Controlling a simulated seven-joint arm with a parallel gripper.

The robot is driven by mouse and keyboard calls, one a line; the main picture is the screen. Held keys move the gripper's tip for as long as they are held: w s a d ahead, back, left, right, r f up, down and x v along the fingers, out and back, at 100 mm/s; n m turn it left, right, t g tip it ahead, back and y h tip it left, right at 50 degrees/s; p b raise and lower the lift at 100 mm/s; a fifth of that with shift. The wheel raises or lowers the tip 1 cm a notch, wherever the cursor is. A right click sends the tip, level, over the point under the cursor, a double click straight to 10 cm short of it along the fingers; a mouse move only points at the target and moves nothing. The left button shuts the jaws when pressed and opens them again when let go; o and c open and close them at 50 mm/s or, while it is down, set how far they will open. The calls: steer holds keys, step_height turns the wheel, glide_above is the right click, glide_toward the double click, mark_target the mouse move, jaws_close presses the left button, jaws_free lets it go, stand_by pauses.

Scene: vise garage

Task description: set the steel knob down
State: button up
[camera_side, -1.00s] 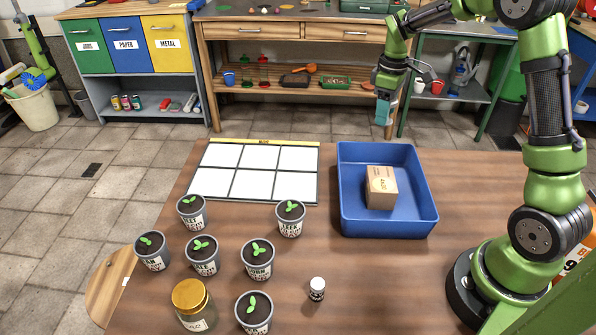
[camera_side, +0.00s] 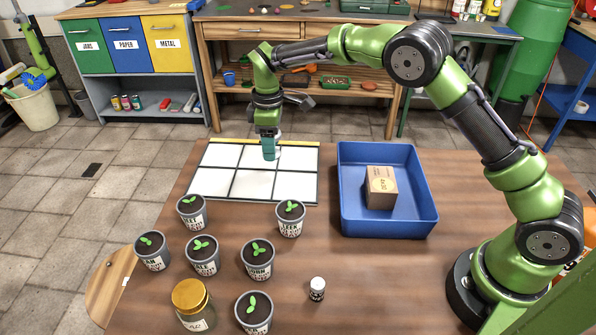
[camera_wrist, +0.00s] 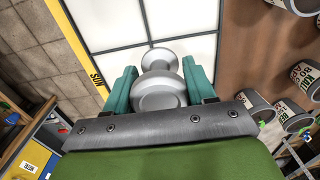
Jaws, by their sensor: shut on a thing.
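My gripper (camera_wrist: 158,88) is shut on the steel knob (camera_wrist: 158,92), a silver rounded piece with a wider body and a smaller flared end. In the wrist view it sits between the two teal fingers, with the white panelled board behind it. In the side view my gripper (camera_side: 269,150) points down above the board (camera_side: 250,185), over its upper middle to right cells. The knob is mostly hidden by the fingers there. I cannot tell the exact gap between the knob and the board.
A blue tray (camera_side: 343,215) holding a cardboard box (camera_side: 381,187) stands right of the board. Several potted seedlings (camera_side: 257,260) stand in front of it. A lidded jar (camera_side: 193,305) and a small white-capped bottle (camera_side: 317,289) are near the front. The board's cells look empty.

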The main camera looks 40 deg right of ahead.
steer(key=shift+f, duration=2.6)
steer(key=shift+f, duration=0.3)
steer(key=o, duration=1.2)
steer(key=shift+r, duration=0.1)
